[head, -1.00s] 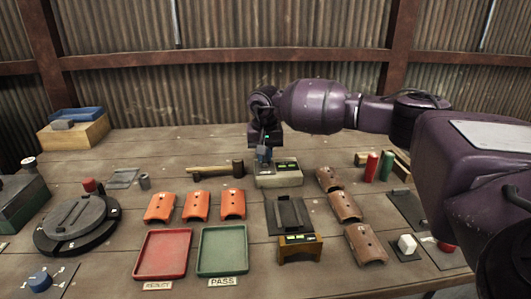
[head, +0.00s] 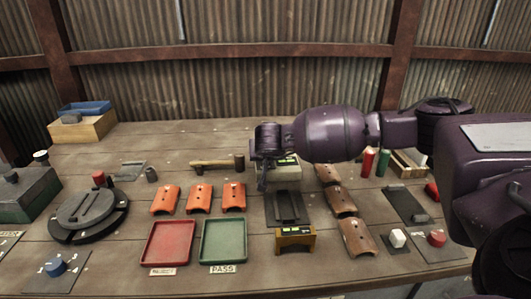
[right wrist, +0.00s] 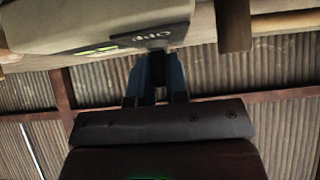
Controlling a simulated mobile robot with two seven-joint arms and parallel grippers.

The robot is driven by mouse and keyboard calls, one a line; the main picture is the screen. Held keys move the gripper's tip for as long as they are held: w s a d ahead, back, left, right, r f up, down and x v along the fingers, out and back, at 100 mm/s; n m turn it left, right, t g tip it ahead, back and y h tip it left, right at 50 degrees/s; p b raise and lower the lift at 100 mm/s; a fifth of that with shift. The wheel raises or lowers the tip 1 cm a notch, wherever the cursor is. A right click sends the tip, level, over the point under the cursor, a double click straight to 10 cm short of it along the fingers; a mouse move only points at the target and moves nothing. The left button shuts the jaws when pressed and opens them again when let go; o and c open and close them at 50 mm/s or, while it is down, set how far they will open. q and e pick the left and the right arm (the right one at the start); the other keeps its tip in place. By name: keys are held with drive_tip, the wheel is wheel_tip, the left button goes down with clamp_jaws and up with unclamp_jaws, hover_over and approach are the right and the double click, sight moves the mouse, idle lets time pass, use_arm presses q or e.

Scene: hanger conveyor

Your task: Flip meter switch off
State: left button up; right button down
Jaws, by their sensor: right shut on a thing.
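The meter (head: 285,173) is a pale box with a dark panel and lit green displays. It stands at the back middle of the table, partly hidden by my right arm. In the right wrist view the meter (right wrist: 75,22) shows upside down at the top, with a small label by its dark switch (right wrist: 157,66). My right gripper (right wrist: 156,84) has blue fingers closed on either side of this dark switch. In the head view the right gripper (head: 263,182) is at the meter's left side, its fingertips hard to make out. My left gripper is out of view.
In front of the meter is a dark cradle (head: 286,208) with a wooden display stand (head: 295,237). Orange tiles (head: 199,197) lie to the left, brown tiles (head: 341,201) to the right. A red tray (head: 168,242) and a green tray (head: 223,240) are nearer.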

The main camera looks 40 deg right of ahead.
idle(0.3)
idle(0.4)
drive_tip(key=c, duration=1.1)
unclamp_jaws()
drive_tip(key=shift+s+a+r, duration=0.1)
drive_tip(key=shift+s+a+r+t, duration=0.15)
drive_tip(key=shift+s+r+t, duration=0.1)
drive_tip(key=shift+t, duration=0.05)
drive_tip(key=p+v, duration=0.1)
drive_tip(key=v, duration=0.8)
drive_tip(key=shift+s+a+r+p, duration=0.2)
drive_tip(key=shift+s+a+p, duration=0.1)
drive_tip(key=shift+p, duration=0.1)
